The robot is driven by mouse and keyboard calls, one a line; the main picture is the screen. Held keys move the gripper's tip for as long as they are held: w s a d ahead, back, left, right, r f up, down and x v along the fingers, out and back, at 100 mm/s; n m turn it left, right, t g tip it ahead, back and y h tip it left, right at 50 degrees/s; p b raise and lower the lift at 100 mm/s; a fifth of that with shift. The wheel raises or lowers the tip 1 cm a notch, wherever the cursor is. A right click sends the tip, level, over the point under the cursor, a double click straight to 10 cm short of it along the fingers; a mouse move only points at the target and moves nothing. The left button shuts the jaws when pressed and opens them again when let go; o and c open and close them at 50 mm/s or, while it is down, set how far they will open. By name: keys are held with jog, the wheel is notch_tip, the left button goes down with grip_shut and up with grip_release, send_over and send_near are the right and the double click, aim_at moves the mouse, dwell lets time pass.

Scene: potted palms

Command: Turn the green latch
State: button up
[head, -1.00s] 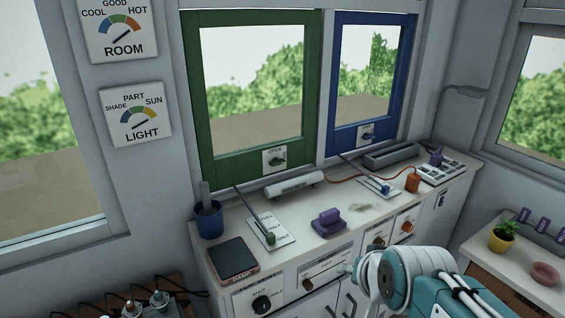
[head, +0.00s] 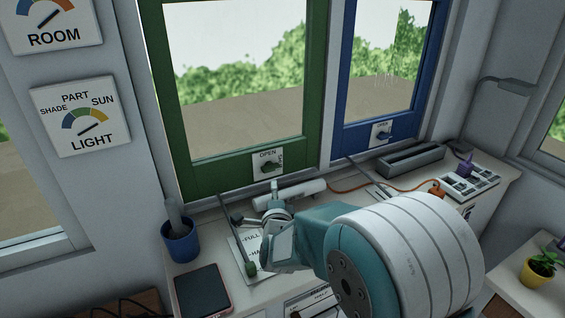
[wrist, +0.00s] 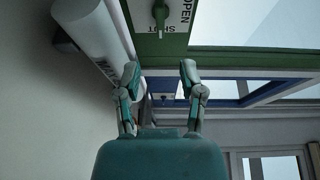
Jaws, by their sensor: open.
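The green latch (head: 270,166) sits on a white OPEN/SHUT plate at the bottom rail of the green-framed window (head: 215,172). My gripper (head: 258,205) is over the counter, below and a little left of the latch in the head view. In the wrist view my gripper (wrist: 160,72) has its two fingers spread with nothing between them. The latch is apart from the fingertips.
A white cylinder (head: 300,192) lies on the counter just below the latch, close by my arm; it fills the upper left of the wrist view (wrist: 95,30). A thin lever with a green knob (head: 251,267) stands nearby. A blue pot (head: 181,242) and dark tablet (head: 203,290) are left.

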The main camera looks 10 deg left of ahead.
aim_at(271, 171)
jog(key=shift+w+a+f, duration=0.3)
jog(key=shift+w+a, duration=0.1)
jog(key=shift+a, duration=0.15)
jog(key=x, duration=1)
jog(key=shift+w+d+r, duration=0.15)
jog(key=shift+w+r, duration=0.05)
grip_shut()
